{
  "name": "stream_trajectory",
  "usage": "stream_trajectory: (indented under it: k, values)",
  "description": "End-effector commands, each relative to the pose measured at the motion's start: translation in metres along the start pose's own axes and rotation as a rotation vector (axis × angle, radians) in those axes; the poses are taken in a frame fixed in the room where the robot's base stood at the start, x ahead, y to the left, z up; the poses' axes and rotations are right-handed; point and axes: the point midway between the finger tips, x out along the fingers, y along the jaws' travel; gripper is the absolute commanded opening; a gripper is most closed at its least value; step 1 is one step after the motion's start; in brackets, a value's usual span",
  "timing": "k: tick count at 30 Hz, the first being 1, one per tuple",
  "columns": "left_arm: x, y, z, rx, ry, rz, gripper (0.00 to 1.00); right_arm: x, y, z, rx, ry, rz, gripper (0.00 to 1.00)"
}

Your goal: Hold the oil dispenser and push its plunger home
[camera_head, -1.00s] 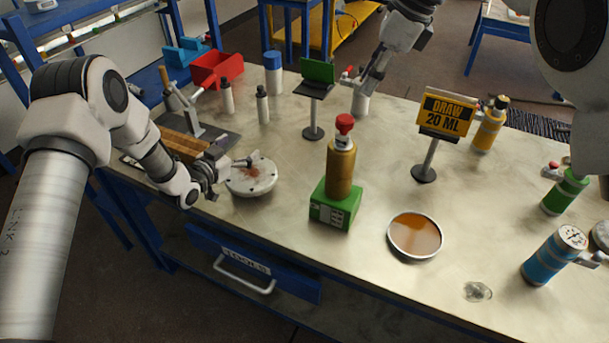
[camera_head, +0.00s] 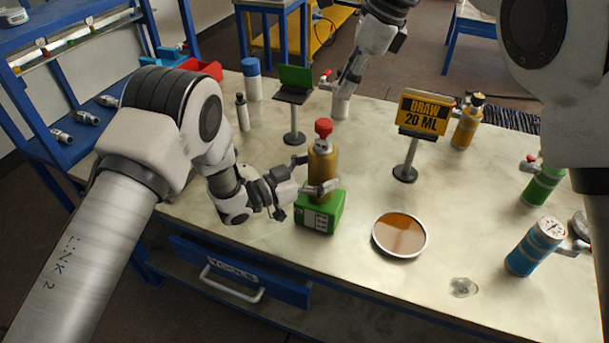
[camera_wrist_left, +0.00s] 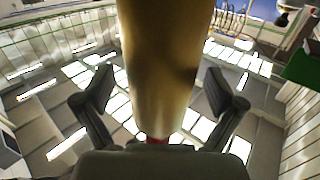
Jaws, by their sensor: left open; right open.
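The oil dispenser (camera_head: 322,162) is an upright gold cylinder with a red plunger knob (camera_head: 323,126) on top, raised above its collar. It stands on a green box with a panel on its front (camera_head: 318,215). My left gripper (camera_head: 315,174) is open, with one finger on each side of the dispenser's lower body. In the left wrist view, the gold body (camera_wrist_left: 160,60) fills the middle between the two spread fingers (camera_wrist_left: 158,98), with gaps visible on both sides. My right gripper (camera_head: 346,82) is open at the back, above a white bottle.
A shallow dish of amber liquid (camera_head: 400,235) lies right of the green box. A yellow "DRAW 20 ML" sign (camera_head: 424,113) stands behind it. A small stand with a green-backed screen (camera_head: 294,84) is behind left. Blue (camera_head: 535,247) and green bottles are at right.

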Motion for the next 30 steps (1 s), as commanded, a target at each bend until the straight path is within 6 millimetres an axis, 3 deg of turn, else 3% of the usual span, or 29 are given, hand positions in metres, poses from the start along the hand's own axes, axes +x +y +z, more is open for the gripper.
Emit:
stream_trajectory:
  k: [7, 8, 12, 15, 30]
  values:
    - [0.0032, -0.0003, 0.0, 0.0, 0.0, -0.001, 0.94, 0.0, 0.0001, 0.0001, 0.0, 0.0, 0.0, 0.42]
    - [0.0031, -0.0003, 0.0001, 0.0, 0.0, -0.001, 0.91, 0.0, 0.0, 0.0001, 0.0, 0.0, 0.0, 0.42]
    - [0.003, -0.0004, 0.0001, 0.0, 0.0, -0.001, 0.41, 0.0, 0.0001, 0.0001, 0.0, 0.0, 0.0, 0.42]
    - [0.0029, -0.0004, 0.0001, 0.0, 0.0, -0.002, 0.11, 0.0, 0.0, 0.0001, 0.0, 0.0, 0.0, 0.42]
    - [0.0027, -0.0006, 0.0001, 0.0, -0.001, -0.002, 0.11, 0.0, 0.0, 0.0001, 0.0, 0.0, 0.0, 0.42]
